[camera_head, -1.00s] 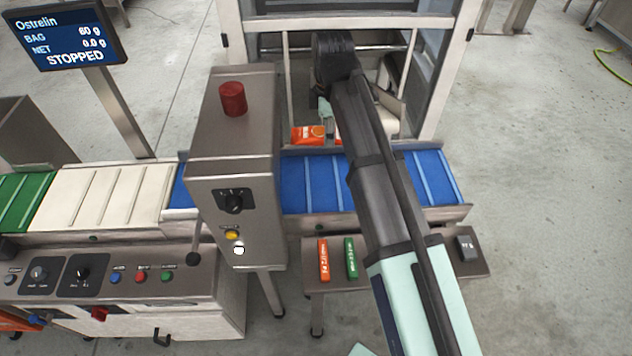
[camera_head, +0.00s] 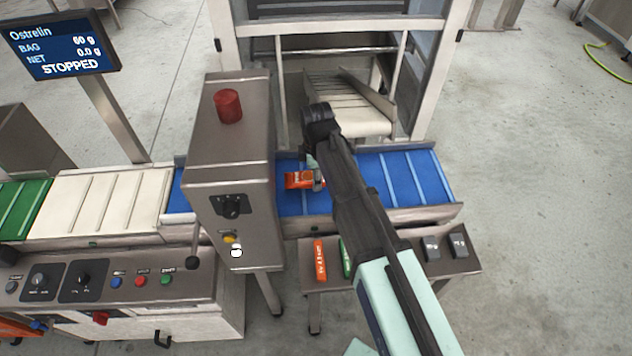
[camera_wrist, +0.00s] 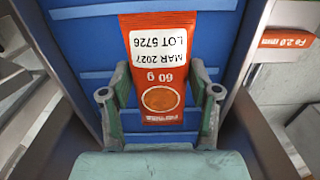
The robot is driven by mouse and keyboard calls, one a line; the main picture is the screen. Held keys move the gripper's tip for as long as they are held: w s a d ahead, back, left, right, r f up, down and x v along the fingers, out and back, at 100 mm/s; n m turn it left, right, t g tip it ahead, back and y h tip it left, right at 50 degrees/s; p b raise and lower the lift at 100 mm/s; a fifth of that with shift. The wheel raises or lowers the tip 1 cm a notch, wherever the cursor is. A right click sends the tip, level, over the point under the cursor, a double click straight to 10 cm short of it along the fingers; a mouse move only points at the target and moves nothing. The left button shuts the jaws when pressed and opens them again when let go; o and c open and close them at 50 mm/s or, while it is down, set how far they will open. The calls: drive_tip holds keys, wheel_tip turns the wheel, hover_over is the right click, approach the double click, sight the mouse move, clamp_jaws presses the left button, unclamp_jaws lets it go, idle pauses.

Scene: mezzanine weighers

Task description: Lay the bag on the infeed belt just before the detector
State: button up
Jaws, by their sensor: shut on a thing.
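The bag is over the left end of the blue infeed belt (camera_head: 402,183), just right of the detector (camera_head: 230,150), a steel box with a red beacon. Whether it touches the belt is unclear. My arm covers part of the belt.
Behind the belt is a framed machine with a cream chute (camera_head: 350,115). In front, a steel shelf holds an orange test stick (camera_head: 320,260), a green one (camera_head: 347,262) and two dark blocks (camera_head: 431,247). The belt's right part is clear. A screen (camera_head: 62,45) reads STOPPED.

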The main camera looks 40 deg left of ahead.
drive_tip(key=shift+f+p, duration=0.3)
drive_tip(key=shift+f, duration=1.7)
drive_tip(key=o, duration=1.1)
drive_tip(key=shift+f, duration=0.15)
drive_tip(key=shift+o, duration=0.2)
wheel_tip(320, 180, up, 12)
drive_tip(key=shift+r+b, duration=0.2)
drive_tip(key=shift+b, duration=1.05)
